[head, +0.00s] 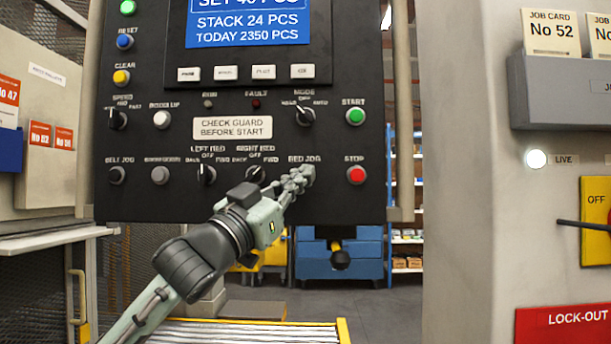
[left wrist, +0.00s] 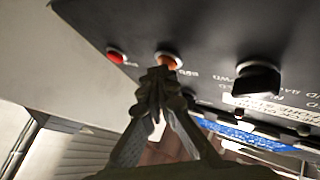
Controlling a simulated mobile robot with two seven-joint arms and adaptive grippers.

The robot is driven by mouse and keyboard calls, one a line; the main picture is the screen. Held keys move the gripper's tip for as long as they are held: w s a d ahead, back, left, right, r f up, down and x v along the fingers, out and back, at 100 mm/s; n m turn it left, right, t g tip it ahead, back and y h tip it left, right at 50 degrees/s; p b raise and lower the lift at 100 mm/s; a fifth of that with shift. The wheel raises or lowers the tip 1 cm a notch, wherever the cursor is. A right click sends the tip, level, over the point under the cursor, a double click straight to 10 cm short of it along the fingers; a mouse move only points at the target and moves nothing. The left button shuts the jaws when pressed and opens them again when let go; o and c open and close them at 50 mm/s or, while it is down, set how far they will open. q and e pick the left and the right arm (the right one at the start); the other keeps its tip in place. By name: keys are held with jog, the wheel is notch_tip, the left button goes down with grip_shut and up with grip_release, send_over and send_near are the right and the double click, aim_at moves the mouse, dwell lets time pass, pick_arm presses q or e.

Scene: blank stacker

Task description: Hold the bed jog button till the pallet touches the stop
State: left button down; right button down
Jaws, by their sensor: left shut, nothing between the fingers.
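The black control panel (head: 270,100) fills the middle of the head view. My left gripper (head: 299,177) is shut and empty, with its fingertips at the place under the BED JOG label, covering most of that button. In the left wrist view the orange bed jog button (left wrist: 168,61) shows just beyond the fingertips (left wrist: 160,80), which overlap its lower edge. They look to be at the button, but I cannot tell whether it is pressed in. I cannot make out the pallet or the stop in either view. My right gripper is not in view.
The red STOP button (head: 356,175) is right of my gripper, with the green START button (head: 355,116) above it. The RIGHT BED switch (head: 256,174) is close on the left. A roller bed (head: 250,334) lies below. A grey pillar (head: 465,200) stands at right.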

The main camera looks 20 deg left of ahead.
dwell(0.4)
pick_arm(q)
jog(key=shift+s+d, duration=0.2)
jog(key=shift+s, duration=0.6)
jog(key=shift+s+d, duration=0.25)
jog(key=shift+s, duration=0.55)
jog(key=shift+s+d, duration=0.2)
jog(key=shift+s, duration=0.6)
jog(key=shift+s+d, duration=0.25)
jog(key=shift+s, duration=0.55)
jog(key=shift+f, duration=0.1)
